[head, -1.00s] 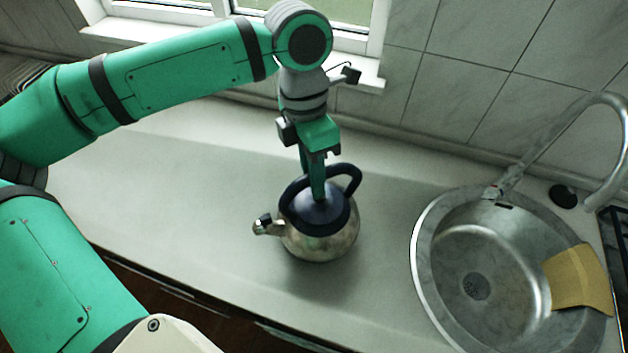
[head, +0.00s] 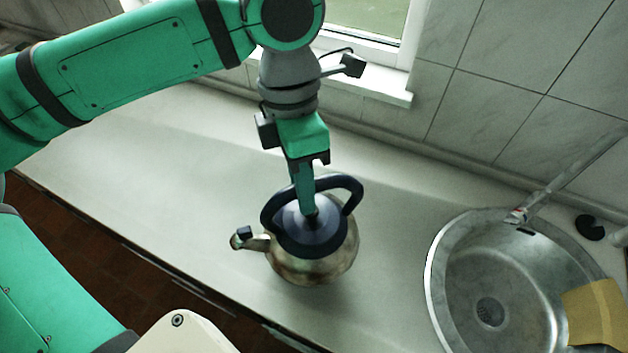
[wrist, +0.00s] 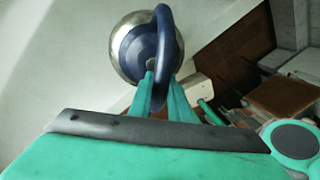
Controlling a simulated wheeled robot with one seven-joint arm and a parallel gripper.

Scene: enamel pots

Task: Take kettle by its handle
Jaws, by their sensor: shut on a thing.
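The kettle (head: 335,262) is a shiny metal pot with a dark blue lid and a dark blue arched handle (head: 350,188). Its short spout (head: 252,241) points left. It is upright over the counter; I cannot tell whether its base touches it. My gripper (head: 309,211) reaches down from above, shut on the kettle's handle. In the wrist view the handle (wrist: 168,30) passes between the green fingers (wrist: 160,84), and the metal body (wrist: 122,62) shows behind. The exact contact is partly hidden.
A round metal sink (head: 445,262) with a tap (head: 560,185) is at the right, a yellow cloth (head: 597,312) on its rim. The grey counter (head: 160,190) is clear left of the kettle. A tiled wall (head: 500,75) and window sill (head: 385,88) stand behind.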

